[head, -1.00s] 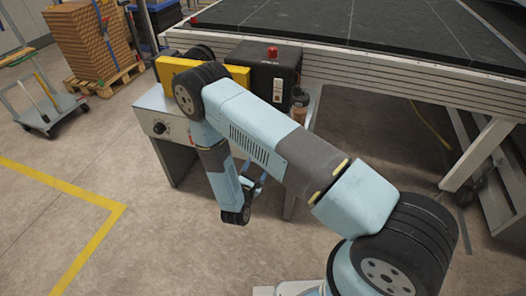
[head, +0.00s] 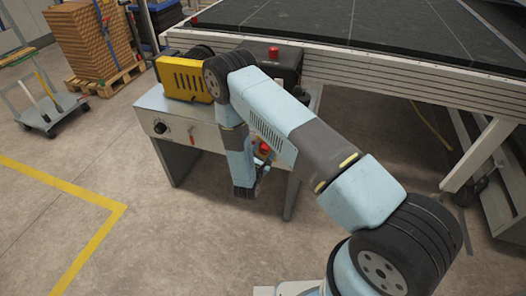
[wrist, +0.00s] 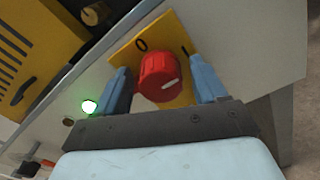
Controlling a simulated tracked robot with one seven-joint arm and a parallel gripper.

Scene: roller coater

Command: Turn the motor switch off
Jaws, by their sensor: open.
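The motor switch is a red ribbed knob (wrist: 160,76) on a yellow plate (wrist: 181,97) marked 0 and I. Its white line points to the right in the wrist view, on the side of the I mark. My gripper (wrist: 158,67) is open, with one blue finger on each side of the knob; I cannot tell whether either finger touches it. In the head view the red knob (head: 264,148) shows on the front of the grey cabinet (head: 208,137), partly hidden by my arm.
A green lamp (wrist: 89,106) is lit left of the switch. The cabinet front also has a black dial (head: 160,128) and a small red lever (head: 192,139). A yellow box (head: 185,80) stands on top. The conveyor (head: 400,72) is behind. The floor in front is clear.

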